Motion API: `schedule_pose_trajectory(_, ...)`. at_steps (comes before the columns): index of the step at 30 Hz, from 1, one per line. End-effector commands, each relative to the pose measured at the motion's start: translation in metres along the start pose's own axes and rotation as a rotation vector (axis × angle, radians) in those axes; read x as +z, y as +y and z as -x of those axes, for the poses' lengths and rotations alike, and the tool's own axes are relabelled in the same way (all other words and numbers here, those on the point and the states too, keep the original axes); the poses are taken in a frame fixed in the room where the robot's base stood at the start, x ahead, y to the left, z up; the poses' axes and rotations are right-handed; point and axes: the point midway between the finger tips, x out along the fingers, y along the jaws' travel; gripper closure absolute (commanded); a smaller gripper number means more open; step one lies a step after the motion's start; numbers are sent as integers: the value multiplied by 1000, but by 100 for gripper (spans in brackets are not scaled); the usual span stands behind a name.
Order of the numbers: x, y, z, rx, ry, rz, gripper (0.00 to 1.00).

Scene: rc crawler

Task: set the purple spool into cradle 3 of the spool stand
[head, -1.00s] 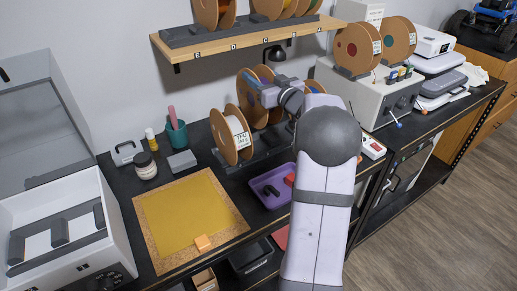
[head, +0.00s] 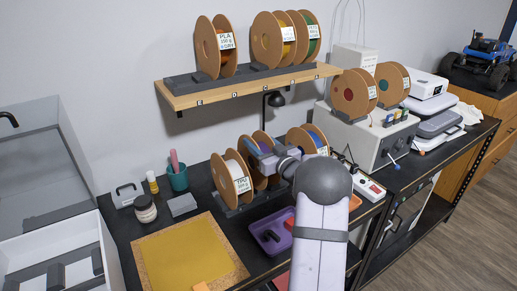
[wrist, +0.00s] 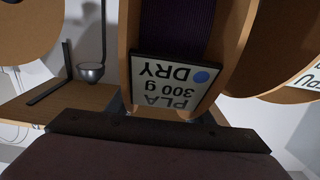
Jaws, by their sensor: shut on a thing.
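The purple spool, with brown flanges, dark purple filament (wrist: 180,28) and a "PLA 300 g DRY" label (wrist: 172,82) with a blue dot, fills the middle of the wrist view. In the head view this appears to be the middle bench spool (head: 246,160), partly hidden by my arm. My gripper (head: 256,150) is shut on it; its fingertips are hard to make out. The dark grey spool stand (head: 262,203) lies below, mostly covered. A white TPU spool (head: 233,178) stands to its left. Whether the purple spool touches its cradle cannot be told.
Another spool (head: 300,138) is close to the right of the held one. A shelf (head: 240,92) with several spools hangs above. A purple tray (head: 270,234) is in front. A grey box (head: 182,205) and teal cup (head: 178,178) are left of the stand.

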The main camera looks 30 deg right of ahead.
Motion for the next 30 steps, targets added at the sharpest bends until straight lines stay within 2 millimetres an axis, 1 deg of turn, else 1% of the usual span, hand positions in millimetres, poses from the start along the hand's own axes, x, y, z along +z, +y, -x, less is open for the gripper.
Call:
schedule_pose_trajectory(4,16,0,0,-1,1,-2,100)
schedule_pose_trajectory(7,22,0,0,-1,4,0,100)
schedule_pose_trajectory(16,24,0,0,-1,5,2,100)
schedule_pose_trajectory(25,32,0,0,-1,5,2,100)
schedule_pose_trajectory(26,34,0,0,0,0,0,48)
schedule_pose_trajectory(27,34,0,0,0,0,0,39)
schedule_pose_trajectory(28,34,0,0,0,0,0,34)
schedule_pose_trajectory(30,33,0,0,0,0,0,34)
